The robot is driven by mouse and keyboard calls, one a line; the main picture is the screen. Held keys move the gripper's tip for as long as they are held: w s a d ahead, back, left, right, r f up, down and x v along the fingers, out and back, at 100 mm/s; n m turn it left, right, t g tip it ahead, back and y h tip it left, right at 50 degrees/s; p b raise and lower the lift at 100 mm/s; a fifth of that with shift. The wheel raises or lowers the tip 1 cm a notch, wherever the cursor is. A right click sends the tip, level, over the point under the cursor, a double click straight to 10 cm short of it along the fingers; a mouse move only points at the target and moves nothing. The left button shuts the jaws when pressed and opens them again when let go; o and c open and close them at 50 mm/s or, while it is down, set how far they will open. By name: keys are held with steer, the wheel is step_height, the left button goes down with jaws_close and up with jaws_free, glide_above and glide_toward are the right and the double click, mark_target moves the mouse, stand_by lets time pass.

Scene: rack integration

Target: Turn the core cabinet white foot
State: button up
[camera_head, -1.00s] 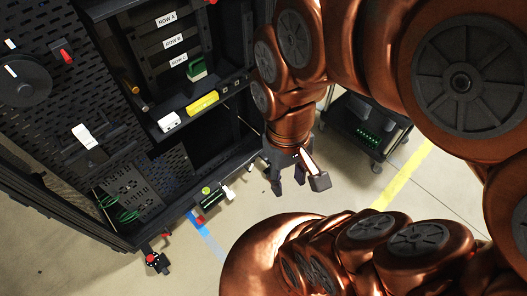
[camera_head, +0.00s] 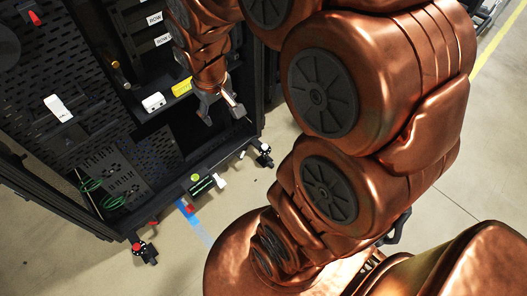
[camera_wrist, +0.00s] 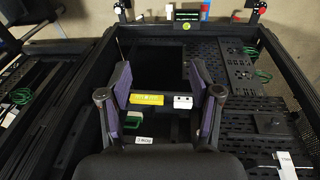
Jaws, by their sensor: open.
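The black core cabinet (camera_head: 92,150) fills the left of the head view. A small black foot with a whitish top (camera_head: 264,156) sticks out at its right lower corner, and a similar foot with a red top (camera_head: 141,250) at its lower left corner.
On the lower rail sit a green-lit device (camera_head: 201,186) and a white piece (camera_head: 220,181). Blue tape (camera_head: 195,227) lies on the floor. A yellow block (camera_head: 182,88) and white box (camera_head: 153,102) sit inside.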

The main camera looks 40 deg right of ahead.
steer(key=w+d+f+t+h+b, duration=0.1)
steer(key=w+d+f+t+b, duration=0.2)
steer(key=w+d+f+b, duration=0.75)
steer(key=w+d+f+t+b, duration=0.45)
steer(key=w+d+f, duration=0.75)
steer(key=w+f, duration=0.4)
steer(key=t+y+b, duration=0.1)
steer(key=t+b, duration=0.6)
steer(key=b, duration=1.1)
glide_above(265, 146)
steer(key=d, duration=0.1)
step_height(265, 146, down, 38)
steer(key=shift+w, duration=0.1)
steer(key=s+a+f+t+y+b, duration=0.15)
steer(key=s+f+b, duration=0.25)
steer(key=s+f, duration=0.45)
steer(key=shift+h, duration=0.25)
steer(key=w+b, duration=0.1)
steer(key=w, duration=0.1)
steer(key=w+b, duration=0.1)
steer(key=w, duration=0.1)
steer(key=w+f+b, duration=0.1)
steer(key=w, duration=0.1)
steer(key=shift+w+d, duration=0.1)
steer(key=shift+w, duration=0.15)
steer(key=shift+w+r+b, duration=0.15)
steer(key=shift+w+b, duration=0.4)
steer(key=shift+w, duration=0.4)
